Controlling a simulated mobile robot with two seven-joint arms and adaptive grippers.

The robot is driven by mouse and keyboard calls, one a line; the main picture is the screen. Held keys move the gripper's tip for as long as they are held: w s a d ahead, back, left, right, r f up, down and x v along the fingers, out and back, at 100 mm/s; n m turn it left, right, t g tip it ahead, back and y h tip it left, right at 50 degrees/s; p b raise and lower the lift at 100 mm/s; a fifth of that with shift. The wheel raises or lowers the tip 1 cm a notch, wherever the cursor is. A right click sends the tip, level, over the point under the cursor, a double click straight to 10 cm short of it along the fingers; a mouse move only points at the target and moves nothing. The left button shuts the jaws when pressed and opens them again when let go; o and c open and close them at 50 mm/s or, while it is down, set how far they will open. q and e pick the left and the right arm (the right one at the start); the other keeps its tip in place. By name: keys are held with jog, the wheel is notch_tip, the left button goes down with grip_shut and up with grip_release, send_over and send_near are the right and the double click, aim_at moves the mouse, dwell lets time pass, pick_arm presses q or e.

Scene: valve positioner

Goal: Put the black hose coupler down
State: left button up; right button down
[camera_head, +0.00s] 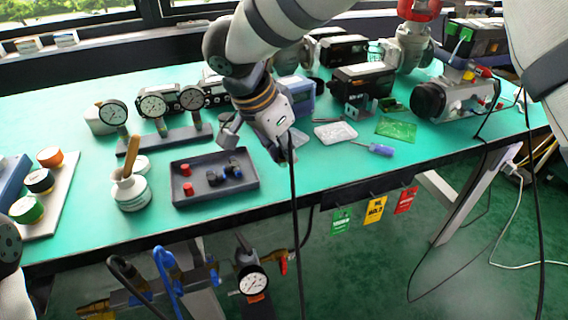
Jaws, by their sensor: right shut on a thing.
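My right gripper (286,152) is over the middle of the green table, near its front edge and just right of the dark tray. It is shut, pointing down, with the black hose (294,215) running from it down past the table edge. The black hose coupler is at the gripper end of this hose, but the fingers largely hide it. I cannot tell whether it touches the table. My left gripper is not in view.
The dark tray (183,201) holds red caps and dark fittings. A white pot (131,192) stands left of it, gauges (153,106) behind. A blue screwdriver (378,149) and green circuit board (396,129) lie to the right. Colored tags (374,210) hang below the front edge.

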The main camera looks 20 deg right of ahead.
aim_at(285, 176)
jog(key=shift+w+d+f, duration=0.15)
jog(key=shift+w+f, duration=0.1)
jog(key=shift+f, duration=0.1)
jog(key=shift+a+x, duration=0.2)
jog(key=shift+x, duration=0.65)
jog(key=shift+a+x, duration=0.2)
jog(key=shift+x, duration=0.7)
jog(key=shift+f, duration=0.2)
jog(key=shift+f, duration=0.15)
jog(key=c, duration=1.5)
grip_release()
jog(key=shift+c, duration=0.2)
jog(key=v, duration=1.2)
jog(key=shift+r, duration=0.2)
